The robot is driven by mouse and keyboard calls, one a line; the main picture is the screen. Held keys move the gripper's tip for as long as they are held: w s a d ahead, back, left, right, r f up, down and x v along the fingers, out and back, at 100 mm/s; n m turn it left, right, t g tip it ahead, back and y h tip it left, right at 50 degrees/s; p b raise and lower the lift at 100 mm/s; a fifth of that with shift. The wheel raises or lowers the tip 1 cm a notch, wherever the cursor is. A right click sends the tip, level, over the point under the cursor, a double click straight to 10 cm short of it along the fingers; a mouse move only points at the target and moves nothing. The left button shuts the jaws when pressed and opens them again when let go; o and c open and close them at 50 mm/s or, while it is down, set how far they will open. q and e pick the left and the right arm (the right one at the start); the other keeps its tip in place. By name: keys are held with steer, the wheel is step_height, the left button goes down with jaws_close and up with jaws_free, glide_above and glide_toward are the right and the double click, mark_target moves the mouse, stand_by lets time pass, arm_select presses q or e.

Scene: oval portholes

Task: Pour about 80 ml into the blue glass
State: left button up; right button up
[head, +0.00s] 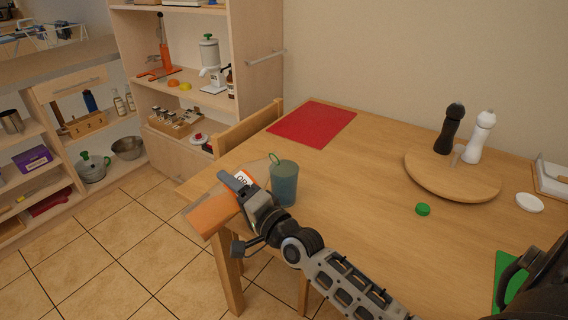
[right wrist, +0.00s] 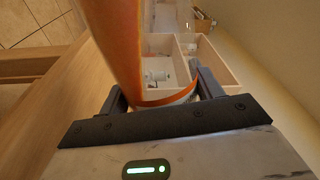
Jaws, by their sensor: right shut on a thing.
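The blue glass (head: 285,186) stands upright near the table's left edge. My right gripper (head: 240,190) is shut on a clear bottle of orange liquid (head: 211,214), just left of the glass. The bottle is tilted, its orange-filled end low at the left and its green-ringed mouth (head: 274,158) at the glass's rim. Part of its white label shows beside the fingers. In the right wrist view the orange bottle (right wrist: 122,42) sits between the fingers (right wrist: 162,88). I cannot make out a stream or any liquid level in the glass. My left gripper is not in view.
A green cap (head: 423,209) lies on the table. A round wooden board (head: 440,184) holds a dark mill and a white mill. A red mat (head: 312,124) lies at the back left; a chair (head: 250,127) stands behind that edge. The table's middle is clear.

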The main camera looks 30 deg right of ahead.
steer(key=shift+d+r+m, duration=0.1)
steer(key=shift+r+m, duration=0.2)
steer(key=shift+r, duration=0.2)
steer(key=shift+m+p, duration=0.3)
steer(key=shift+m, duration=0.2)
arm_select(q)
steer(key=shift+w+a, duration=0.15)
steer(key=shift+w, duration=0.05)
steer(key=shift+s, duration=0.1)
arm_select(e)
steer(key=shift+r+m, duration=0.1)
steer(key=shift+m, duration=0.3)
arm_select(q)
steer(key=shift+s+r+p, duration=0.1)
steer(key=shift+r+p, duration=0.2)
steer(key=shift+p, duration=0.45)
arm_select(e)
steer(key=shift+r+m, duration=0.5)
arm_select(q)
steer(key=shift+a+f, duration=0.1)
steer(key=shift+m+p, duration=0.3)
arm_select(e)
steer(key=shift+r+m, duration=0.3)
stand_by(0.3)
